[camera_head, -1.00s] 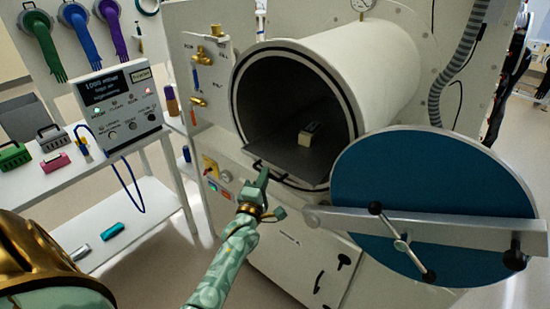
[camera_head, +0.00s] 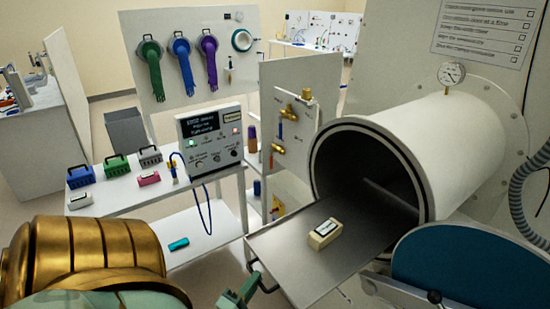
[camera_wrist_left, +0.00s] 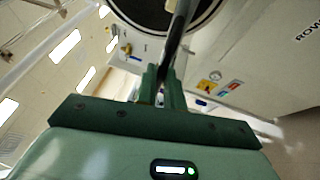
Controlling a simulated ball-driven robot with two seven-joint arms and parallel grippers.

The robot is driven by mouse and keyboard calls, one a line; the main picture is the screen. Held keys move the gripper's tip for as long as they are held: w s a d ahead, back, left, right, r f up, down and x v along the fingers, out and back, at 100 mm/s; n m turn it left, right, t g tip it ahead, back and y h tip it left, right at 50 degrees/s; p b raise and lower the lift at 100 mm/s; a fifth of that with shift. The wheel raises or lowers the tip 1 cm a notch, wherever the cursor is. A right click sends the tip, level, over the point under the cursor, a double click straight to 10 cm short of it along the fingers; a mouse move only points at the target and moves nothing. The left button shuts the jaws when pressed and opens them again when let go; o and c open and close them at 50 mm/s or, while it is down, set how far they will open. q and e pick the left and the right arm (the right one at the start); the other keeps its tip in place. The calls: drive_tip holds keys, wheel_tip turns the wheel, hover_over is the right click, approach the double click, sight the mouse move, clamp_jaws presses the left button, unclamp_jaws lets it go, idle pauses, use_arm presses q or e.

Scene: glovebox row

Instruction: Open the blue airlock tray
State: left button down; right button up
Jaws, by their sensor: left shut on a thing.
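The grey metal airlock tray (camera_head: 285,262) sticks out of the round airlock chamber (camera_head: 440,150) toward me. Its inner end is still within the dark bore. A small beige box (camera_head: 322,240) with a dark-framed label rests on the tray. My left gripper (camera_head: 250,285) is at the tray's front edge, shut on the dark handle bar (camera_head: 249,268). In the left wrist view the fingers (camera_wrist_left: 165,85) close around the dark bar (camera_wrist_left: 176,42). The blue round airlock door (camera_head: 455,258) hangs open at the lower right. My right gripper is not in view.
A white cart (camera_head: 110,200) left of the tray carries a meter box (camera_head: 210,140) and small coloured cases. A panel with gold valves (camera_head: 290,120) stands behind the tray. A ribbed hose (camera_head: 520,200) hangs at the right. A pressure gauge (camera_head: 451,73) tops the chamber.

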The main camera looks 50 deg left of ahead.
use_arm(q)
drive_tip(key=shift+s+a, duration=0.2)
drive_tip(key=shift+s, duration=2.25)
drive_tip(key=shift+f, duration=0.1)
drive_tip(key=c, duration=1.6)
unclamp_jaws()
drive_tip(key=shift+o, duration=0.5)
drive_tip(key=shift+s, duration=0.15)
drive_tip(key=b+v, duration=0.3)
drive_tip(key=v, duration=1.3)
drive_tip(key=shift+s, duration=0.2)
drive_tip(key=shift+d, duration=0.1)
